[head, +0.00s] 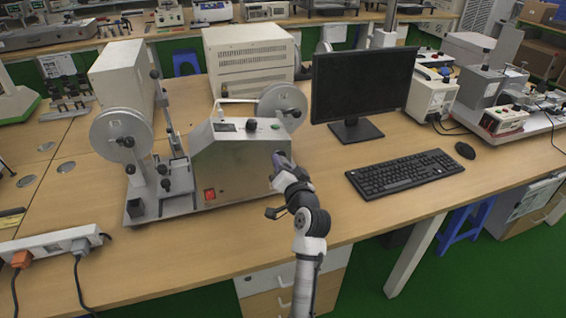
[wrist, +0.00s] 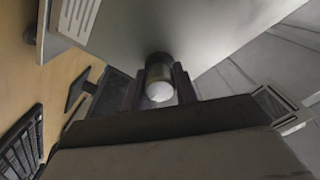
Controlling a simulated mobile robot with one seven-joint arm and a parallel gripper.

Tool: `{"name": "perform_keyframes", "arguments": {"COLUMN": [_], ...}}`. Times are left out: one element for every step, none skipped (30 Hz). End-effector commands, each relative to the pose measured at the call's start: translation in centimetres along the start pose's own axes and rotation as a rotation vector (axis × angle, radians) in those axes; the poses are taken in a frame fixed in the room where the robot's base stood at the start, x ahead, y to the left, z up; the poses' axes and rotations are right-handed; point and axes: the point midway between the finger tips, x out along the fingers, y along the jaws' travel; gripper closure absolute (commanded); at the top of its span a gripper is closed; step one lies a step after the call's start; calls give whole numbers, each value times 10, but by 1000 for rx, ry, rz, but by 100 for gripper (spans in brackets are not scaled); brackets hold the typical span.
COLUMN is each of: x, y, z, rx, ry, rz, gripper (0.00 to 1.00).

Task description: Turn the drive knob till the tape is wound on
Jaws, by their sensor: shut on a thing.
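The tape winding machine (head: 235,165) stands on the wooden bench, with a metal housing and a grey reel on each side. The left reel (head: 112,128) is upright on its post, and the right reel (head: 283,100) is behind the housing. My gripper (head: 279,168) is at the right end of the housing. In the wrist view the drive knob (wrist: 159,82), a short cylinder with a pale end face, sticks out of the housing's flat side. My gripper (wrist: 159,88) is shut on it, one finger on each side. In the head view my gripper hides the knob. I cannot make out the tape.
A monitor (head: 362,85), keyboard (head: 404,173) and mouse (head: 465,150) are to the right of my arm. A power strip (head: 50,243) lies at the front left. The bench (head: 270,235) is bare in front of the machine.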

Motion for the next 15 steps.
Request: {"name": "perform_keyframes", "arguments": {"x": [0,0,0,0,0,0,0,0,0,0,0,0,0,0,0], "y": [0,0,1,1,1,1,1,1,1,1,1,1,1,1,1], "z": [1,1,1,1,1,1,1,1,1,1,1,1,1,1,1], "rx": [12,18,25,29,32,35,36,37,38,39,39,39,38,38,38], "ry": [-3,-2,-2,-2,-2,-2,-2,-2,-2,-2,-2,-2,-2,-2,-2], "rz": [2,2,1,1,1,1,1,1,1,1,1,1,1,1,1], "gripper": [94,94,94,94,94,94,94,94,94,94,94,94,94,94,94]}}
